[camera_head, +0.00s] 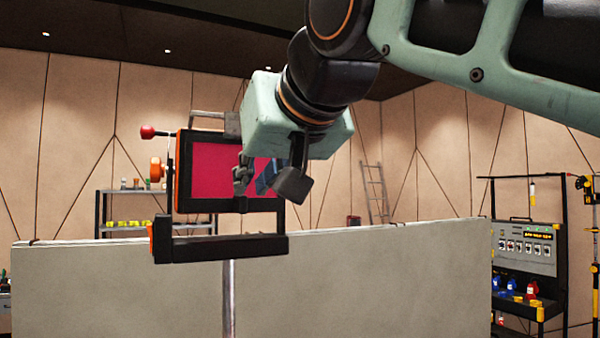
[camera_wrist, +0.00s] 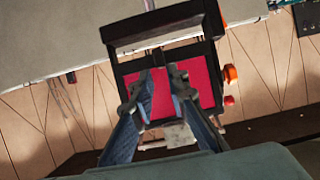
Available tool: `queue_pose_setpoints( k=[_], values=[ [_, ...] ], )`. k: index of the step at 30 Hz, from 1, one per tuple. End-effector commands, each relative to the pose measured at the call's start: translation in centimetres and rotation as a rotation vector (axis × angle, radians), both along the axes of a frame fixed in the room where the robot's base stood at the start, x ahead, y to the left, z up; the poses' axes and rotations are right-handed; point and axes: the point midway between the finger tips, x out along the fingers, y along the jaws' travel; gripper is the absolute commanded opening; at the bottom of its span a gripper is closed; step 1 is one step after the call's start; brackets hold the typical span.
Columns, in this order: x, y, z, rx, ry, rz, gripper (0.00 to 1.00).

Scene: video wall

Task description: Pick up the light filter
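The light filter appears to be the flat pink-red panel (camera_head: 213,170) in a black frame, held upright above a grey partition. It also shows in the wrist view (camera_wrist: 157,80), beyond my fingers. My gripper (camera_head: 268,182) is in front of the panel's right part in the head view and hides some of it. In the wrist view, my gripper (camera_wrist: 155,88) has its two fingers apart, with pink showing between them and nothing held. I cannot tell how far the fingertips are from the panel.
A black bracket (camera_head: 220,248) with orange ends sits under the panel, on a metal pole (camera_head: 229,295). An orange knob (camera_head: 156,170) and a red ball handle (camera_head: 148,132) stick out left. The grey partition (camera_head: 120,290) spans the front. A control panel (camera_head: 525,247) stands right.

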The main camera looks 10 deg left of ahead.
Motion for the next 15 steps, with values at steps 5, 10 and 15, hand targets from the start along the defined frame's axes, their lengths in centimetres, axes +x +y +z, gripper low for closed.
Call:
queue_pose_setpoints(
  k=[5,10,15],
  values=[
    [1.2,0.8,-0.6,-0.001,0.0,0.0,0.14],
    [2.7,1.9,-1.3,-0.002,0.002,0.002,0.14],
    [4.6,3.1,-2.2,-0.001,0.002,0.0,0.14]
  ],
)
